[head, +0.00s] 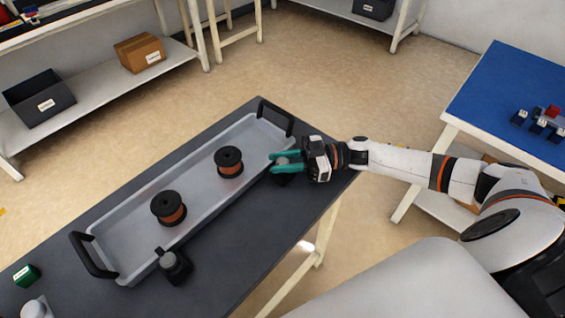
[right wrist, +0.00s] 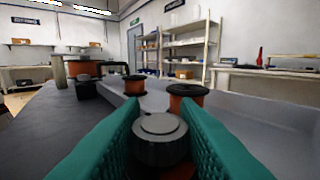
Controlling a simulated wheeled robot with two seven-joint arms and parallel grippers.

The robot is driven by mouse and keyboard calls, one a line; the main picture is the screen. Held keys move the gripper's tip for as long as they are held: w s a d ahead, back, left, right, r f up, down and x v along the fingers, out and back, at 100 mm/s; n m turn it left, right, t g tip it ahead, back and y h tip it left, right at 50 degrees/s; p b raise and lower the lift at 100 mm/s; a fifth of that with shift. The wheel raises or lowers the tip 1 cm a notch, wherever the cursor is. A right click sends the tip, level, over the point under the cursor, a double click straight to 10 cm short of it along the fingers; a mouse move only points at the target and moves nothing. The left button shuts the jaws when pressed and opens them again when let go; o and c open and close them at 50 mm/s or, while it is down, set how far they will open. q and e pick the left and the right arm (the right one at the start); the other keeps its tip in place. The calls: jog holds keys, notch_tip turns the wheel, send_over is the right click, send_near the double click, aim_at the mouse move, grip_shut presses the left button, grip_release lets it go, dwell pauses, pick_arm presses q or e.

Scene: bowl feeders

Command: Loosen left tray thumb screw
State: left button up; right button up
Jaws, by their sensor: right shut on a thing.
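A long grey tray (head: 128,222) with black end handles lies on the dark table. My right gripper (head: 284,163) has its teal fingers on both sides of a round grey thumb screw at the tray's right side, near the far handle. In the right wrist view the thumb screw (right wrist: 160,140) is a dark knob with a pale flat top, held between the ribbed fingers. Its lower part is hidden. A second thumb screw (head: 169,258) on a black clamp sits at the tray's near right edge, with nothing touching it. My left gripper is not in view.
Two black-flanged copper spools (head: 168,209) and (head: 229,161) stand in the tray. A green block (head: 26,275) lies at the table's near left. A blue-topped table (head: 495,95) stands at the right. The dark tabletop (head: 235,235) right of the tray is clear.

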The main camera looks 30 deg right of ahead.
jog(key=o, duration=1)
jog(key=shift+c, duration=0.2)
jog(key=b+v, duration=0.1)
jog(key=v, duration=1)
jog(key=shift+s+d+b, duration=0.1)
jog(key=shift+d+b, duration=0.2)
jog(key=shift+b, duration=0.05)
jog(key=shift+d, duration=0.15)
jog(key=shift+s+d, duration=0.1)
